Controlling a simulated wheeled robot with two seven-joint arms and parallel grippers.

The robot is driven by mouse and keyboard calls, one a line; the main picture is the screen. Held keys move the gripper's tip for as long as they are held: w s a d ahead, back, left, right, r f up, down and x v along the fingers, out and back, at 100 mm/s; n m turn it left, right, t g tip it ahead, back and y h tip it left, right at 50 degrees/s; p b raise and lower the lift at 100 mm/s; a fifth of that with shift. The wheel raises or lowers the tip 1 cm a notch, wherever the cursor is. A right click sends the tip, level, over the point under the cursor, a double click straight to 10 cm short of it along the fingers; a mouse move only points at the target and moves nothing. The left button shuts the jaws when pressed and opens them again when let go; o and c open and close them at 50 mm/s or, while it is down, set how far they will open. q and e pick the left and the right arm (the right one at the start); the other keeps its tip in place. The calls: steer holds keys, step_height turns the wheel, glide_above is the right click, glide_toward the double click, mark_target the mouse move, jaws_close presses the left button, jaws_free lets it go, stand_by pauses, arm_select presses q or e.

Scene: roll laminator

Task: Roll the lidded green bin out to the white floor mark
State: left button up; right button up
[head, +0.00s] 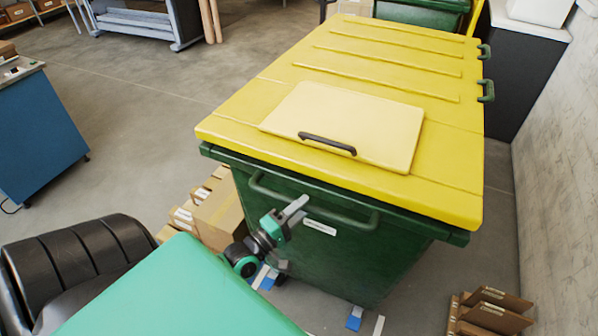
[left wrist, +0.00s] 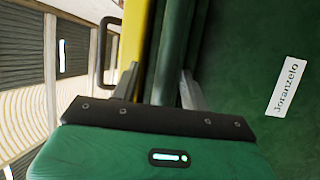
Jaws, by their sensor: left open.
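The green bin (head: 345,262) stands in the middle of the head view with its ribbed yellow lid (head: 390,65) shut. A paler flap (head: 350,120) with a black handle lies on the lid. A green handle bar (head: 345,212) runs across the bin's near side, beside a white label (head: 319,228). My left gripper (head: 293,210) is open at this bar. In the left wrist view the bar (left wrist: 178,50) runs between its two fingers; I cannot tell if they touch it. Small white (head: 378,326) and blue strips lie on the floor by the bin's base. My right gripper is out of view.
Cardboard boxes (head: 217,212) sit left of the bin and brown file-like items (head: 492,310) at its lower right. A pale wall (head: 560,150) stands to the right. A blue cabinet (head: 40,135) stands at the left. Open grey floor (head: 150,110) lies between it and the bin.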

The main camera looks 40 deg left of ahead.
arm_select(q)
steer(key=shift+f, duration=0.15)
steer(key=b+v, duration=0.5)
steer(key=v, duration=0.8)
steer(key=shift+s, duration=0.45)
steer(key=shift+w, duration=0.1)
